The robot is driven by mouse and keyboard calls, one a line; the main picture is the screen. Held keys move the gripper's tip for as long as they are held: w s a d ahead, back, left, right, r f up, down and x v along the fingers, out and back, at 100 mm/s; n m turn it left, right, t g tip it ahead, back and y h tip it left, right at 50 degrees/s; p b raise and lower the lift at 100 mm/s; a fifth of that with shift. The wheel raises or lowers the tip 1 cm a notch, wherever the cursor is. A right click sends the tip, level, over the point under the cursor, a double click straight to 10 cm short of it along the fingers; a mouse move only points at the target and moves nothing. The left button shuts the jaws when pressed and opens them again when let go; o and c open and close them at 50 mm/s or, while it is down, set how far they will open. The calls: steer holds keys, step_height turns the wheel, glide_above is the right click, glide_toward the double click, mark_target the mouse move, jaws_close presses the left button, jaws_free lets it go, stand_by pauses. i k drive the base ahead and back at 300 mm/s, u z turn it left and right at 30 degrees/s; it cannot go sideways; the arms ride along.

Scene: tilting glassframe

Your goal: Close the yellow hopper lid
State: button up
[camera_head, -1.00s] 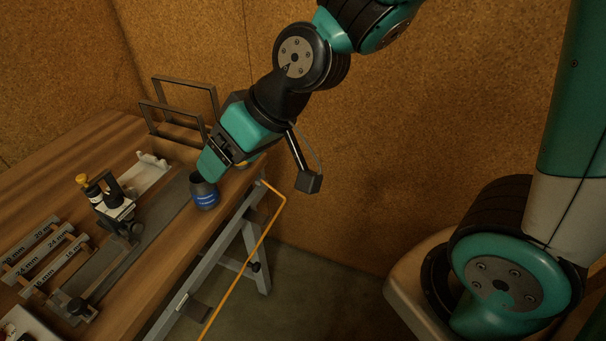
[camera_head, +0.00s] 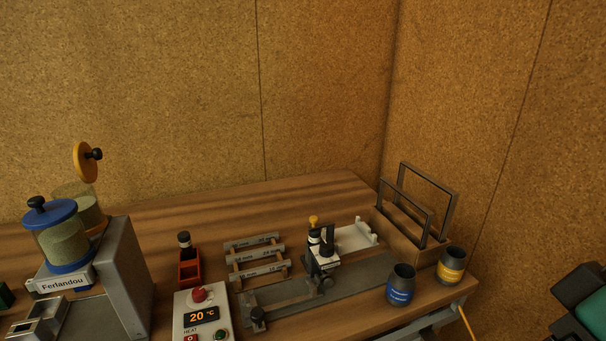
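The yellow hopper lid (camera_head: 87,162) stands open, tipped up on edge, at the left of the head view. Its black knob (camera_head: 97,154) points to the right. Below it is a clear hopper (camera_head: 88,212) with pale contents, partly hidden behind the front hopper. The front hopper (camera_head: 64,242) has a blue lid (camera_head: 49,213) lying flat on top. Both sit on the grey Ferlandou machine (camera_head: 122,275). Part of my arm shows at the lower right edge, far from the lid. My gripper's fingers are not in view.
A control box (camera_head: 203,317) reading 20 °C and an orange-red holder (camera_head: 189,267) stand right of the machine. Farther right are labelled bars (camera_head: 257,268), a clamp fixture (camera_head: 322,255), a metal frame (camera_head: 416,208), a blue cup (camera_head: 401,285) and a yellow cup (camera_head: 451,266). The back of the table is clear.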

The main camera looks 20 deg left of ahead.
mark_target(85, 158)
steer(key=u, duration=2.75)
steer(key=i, duration=0.9)
steer(key=z, duration=1.95)
